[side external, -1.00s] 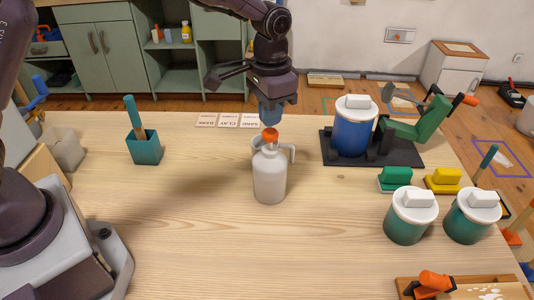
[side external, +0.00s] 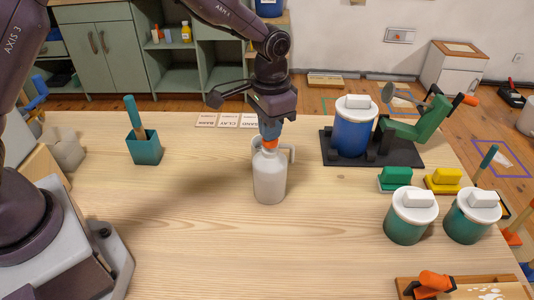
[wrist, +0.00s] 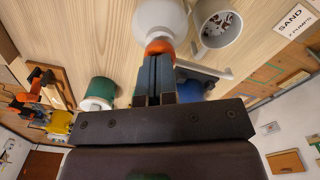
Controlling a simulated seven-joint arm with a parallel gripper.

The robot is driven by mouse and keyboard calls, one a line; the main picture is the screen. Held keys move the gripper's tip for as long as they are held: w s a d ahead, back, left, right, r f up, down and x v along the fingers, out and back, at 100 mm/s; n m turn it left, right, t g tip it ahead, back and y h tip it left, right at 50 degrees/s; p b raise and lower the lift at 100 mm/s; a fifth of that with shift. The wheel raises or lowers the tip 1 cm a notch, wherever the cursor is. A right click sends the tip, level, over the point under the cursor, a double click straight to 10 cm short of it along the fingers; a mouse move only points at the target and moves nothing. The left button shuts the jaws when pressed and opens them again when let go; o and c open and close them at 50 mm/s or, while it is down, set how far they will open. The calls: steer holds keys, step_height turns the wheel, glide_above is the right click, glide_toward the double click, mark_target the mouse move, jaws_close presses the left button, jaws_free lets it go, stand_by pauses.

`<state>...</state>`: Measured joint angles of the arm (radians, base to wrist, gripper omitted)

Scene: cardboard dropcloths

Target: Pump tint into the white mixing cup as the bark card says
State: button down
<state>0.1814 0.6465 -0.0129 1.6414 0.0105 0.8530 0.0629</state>
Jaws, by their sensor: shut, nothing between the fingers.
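A pale grey-white bottle (side external: 269,178) stands upright mid-table with an orange pump head (side external: 270,146). My gripper (side external: 269,137) is shut and empty, its blue fingertips on top of the pump head, which sits low at the bottle's neck. The wrist view also shows the fingers (wrist: 157,62) against the orange head (wrist: 159,47). The white mixing cup (side external: 289,152) is mostly hidden behind the bottle; the wrist view shows its open mouth (wrist: 217,25) with dark specks inside. The bark card (side external: 206,120) lies leftmost of three cards at the back edge; its pump count is unreadable.
The clay card (side external: 229,120) and the sand card (side external: 250,120) lie beside it; the sand card reads 2 pumps. A blue canister (side external: 354,130) on a black base stands right, with two teal canisters (side external: 405,227) nearer. A teal pot (side external: 144,148) stands left. The front middle is clear.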

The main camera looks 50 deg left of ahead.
steer(key=shift+r, duration=0.1)
stand_by(0.4)
steer(key=shift+r, duration=1.85)
steer(key=shift+f, duration=0.1)
steer(key=shift+f, duration=1.9)
steer(key=shift+r, duration=2)
steer(key=shift+f, duration=0.1)
